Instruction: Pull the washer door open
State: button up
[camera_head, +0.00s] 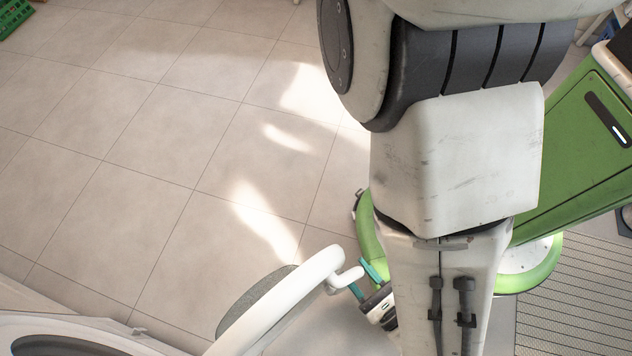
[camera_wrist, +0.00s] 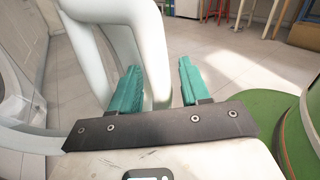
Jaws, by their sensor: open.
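The washer door (camera_head: 318,268) is a white ring with grey glass. It stands swung out at an angle from the washer (camera_head: 30,318) at the lower left. Its white handle (camera_head: 348,276) sticks out toward my gripper (camera_head: 364,280). In the wrist view the door (camera_wrist: 85,50) fills the upper left, and its handle (camera_wrist: 153,50) comes down between the teal fingers of my gripper (camera_wrist: 158,82). The fingers are apart, with a visible gap beside the right finger. I cannot tell whether the left finger touches the handle.
The tiled floor (camera_head: 150,130) is clear left of my arm. A green crate (camera_head: 14,14) lies at the far upper left. A striped mat (camera_head: 575,295) is at the lower right.

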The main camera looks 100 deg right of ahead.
jog(key=b+v, duration=0.2)
jog(key=v, duration=0.8)
jog(key=shift+a+b, duration=0.3)
jog(key=shift+s, duration=0.1)
